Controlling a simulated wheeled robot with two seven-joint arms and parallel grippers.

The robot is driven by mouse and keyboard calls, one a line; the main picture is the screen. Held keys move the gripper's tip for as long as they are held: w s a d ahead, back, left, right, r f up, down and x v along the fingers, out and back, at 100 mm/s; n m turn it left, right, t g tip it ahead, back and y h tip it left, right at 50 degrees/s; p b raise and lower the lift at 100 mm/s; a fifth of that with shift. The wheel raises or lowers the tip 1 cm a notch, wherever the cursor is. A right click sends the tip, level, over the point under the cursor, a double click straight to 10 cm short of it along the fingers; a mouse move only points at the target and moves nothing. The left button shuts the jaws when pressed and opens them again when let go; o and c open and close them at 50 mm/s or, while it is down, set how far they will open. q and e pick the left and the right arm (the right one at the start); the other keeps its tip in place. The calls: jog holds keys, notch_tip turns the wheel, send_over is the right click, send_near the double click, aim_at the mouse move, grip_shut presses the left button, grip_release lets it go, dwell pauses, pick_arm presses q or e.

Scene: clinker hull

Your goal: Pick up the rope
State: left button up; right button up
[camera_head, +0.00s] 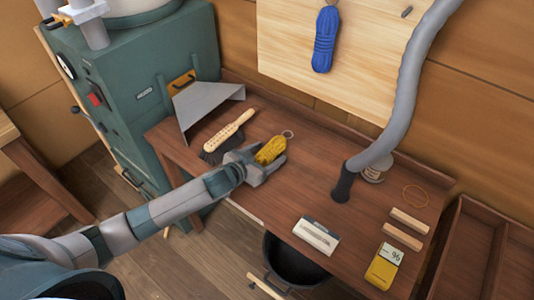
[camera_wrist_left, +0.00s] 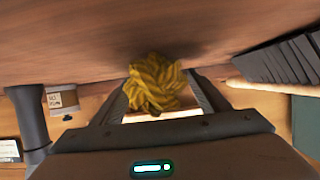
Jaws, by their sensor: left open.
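A yellow coiled rope (camera_head: 270,149) with a ring at its far end lies on the brown workbench (camera_head: 300,190). In the left wrist view the rope (camera_wrist_left: 155,84) sits between the two fingers. My left gripper (camera_head: 264,162) is open around it, a finger on either side. I cannot tell whether the fingers touch the rope. A blue coiled rope (camera_head: 325,40) hangs on the pale wooden board (camera_head: 285,40) above the bench. My right gripper is not in view.
A brush (camera_head: 229,130) and a grey metal scoop (camera_head: 208,104) lie left of the gripper. A grey hose (camera_head: 403,100) ends on the bench beside a tin (camera_head: 375,170). A white box (camera_head: 316,235) and a yellow meter (camera_head: 384,267) are near the front edge. A black bucket (camera_head: 292,262) stands below.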

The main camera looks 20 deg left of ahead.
aim_at(277, 142)
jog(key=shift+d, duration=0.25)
pick_arm(q)
jog(key=c, duration=1.3)
jog(key=shift+r, duration=0.15)
